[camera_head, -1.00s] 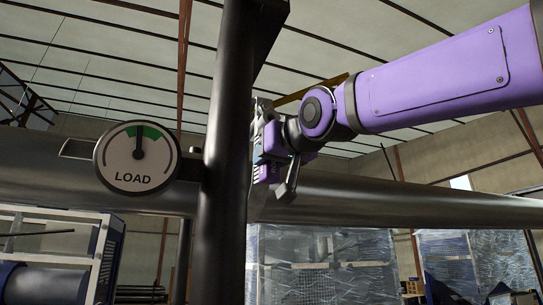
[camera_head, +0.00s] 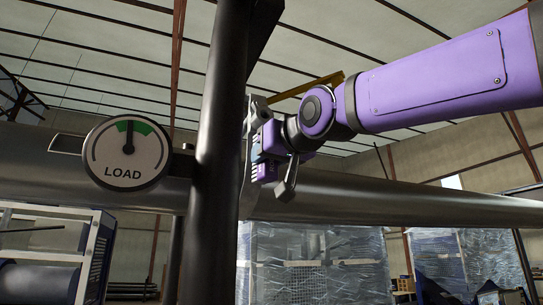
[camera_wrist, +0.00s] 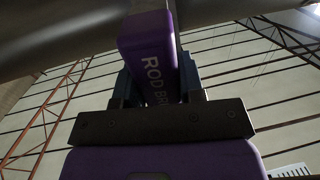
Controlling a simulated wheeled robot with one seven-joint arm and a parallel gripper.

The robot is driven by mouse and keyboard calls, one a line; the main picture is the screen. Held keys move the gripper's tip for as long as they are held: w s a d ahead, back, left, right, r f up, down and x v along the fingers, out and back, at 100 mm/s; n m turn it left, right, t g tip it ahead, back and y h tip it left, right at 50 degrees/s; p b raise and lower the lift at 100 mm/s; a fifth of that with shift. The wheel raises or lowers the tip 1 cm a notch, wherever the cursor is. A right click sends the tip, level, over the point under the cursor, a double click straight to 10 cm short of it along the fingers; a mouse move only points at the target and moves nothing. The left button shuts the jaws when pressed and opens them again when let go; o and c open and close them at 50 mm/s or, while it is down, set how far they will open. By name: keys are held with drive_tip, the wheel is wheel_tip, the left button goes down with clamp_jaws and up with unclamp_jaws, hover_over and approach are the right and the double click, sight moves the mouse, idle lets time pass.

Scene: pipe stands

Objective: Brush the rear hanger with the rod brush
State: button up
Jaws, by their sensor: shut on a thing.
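My gripper (camera_head: 266,152) is at the end of my purple arm, just right of a dark upright post, by the large horizontal pipe (camera_head: 400,202). In the wrist view my gripper (camera_wrist: 157,82) is shut on the rod brush (camera_wrist: 150,45), a purple block with partly visible lettering "ROD BR". The brush's far end reaches up toward a dark pipe surface (camera_wrist: 60,30); whether it touches is unclear. A grey curved strip (camera_head: 249,190) shows between the post and my gripper; I cannot tell if it is part of the rear hanger. The post hides what lies behind it.
The dark post (camera_head: 212,170) stands close in front, left of my gripper. A round LOAD gauge (camera_head: 126,153) sits left of it, its needle in the green band. Wrapped crates (camera_head: 315,265) stand below the pipe. Open air lies below my arm.

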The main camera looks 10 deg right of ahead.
drive_tip(key=shift+s, duration=0.1)
drive_tip(key=a+v, duration=0.1)
drive_tip(key=v, duration=0.7)
drive_tip(key=shift+s, duration=0.65)
idle(0.5)
